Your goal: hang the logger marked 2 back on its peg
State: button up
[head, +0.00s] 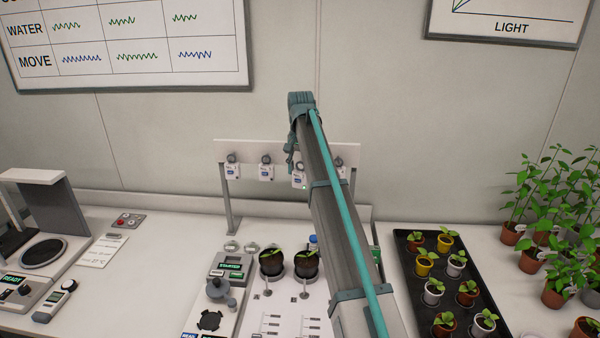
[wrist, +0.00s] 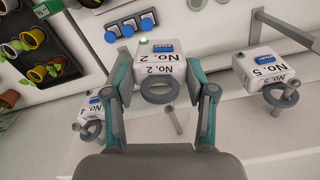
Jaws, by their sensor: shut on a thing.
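The logger marked 2 (wrist: 162,66) is a white box with a dark blue label, a small green light and a grey ring (wrist: 160,91). My gripper (wrist: 160,62) is shut on its sides, one teal finger on each side. A bare grey peg (wrist: 174,122) sticks out just beyond the ring in the wrist view. The ring appears apart from the peg, not around it. In the head view the logger (head: 299,181) shows in front of the rack board, left of my arm; my arm hides most of the gripper there.
The logger marked 5 (wrist: 258,68) hangs on its peg at right in the wrist view. Another logger (wrist: 90,112) hangs at left, its number unclear. The white rack (head: 232,203) stands at the back of the bench. A black tray (head: 407,262) of potted seedlings is right of my arm.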

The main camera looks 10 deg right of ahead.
jog(key=shift+w+d+f+b, duration=0.1)
jog(key=shift+w+d+b, duration=0.1)
jog(key=shift+w, duration=0.55)
jog(key=shift+w+d+r+b, duration=0.1)
jog(key=shift+w+d+b, duration=0.1)
jog(key=shift+w, duration=0.6)
jog(key=shift+w+d+f+b, duration=0.1)
jog(key=shift+w+d+b, duration=0.1)
jog(key=shift+w, duration=0.55)
jog(key=shift+w+d+f, duration=0.15)
jog(key=shift+w+f, duration=0.1)
jog(key=shift+w, duration=0.3)
jog(key=o, duration=1.4)
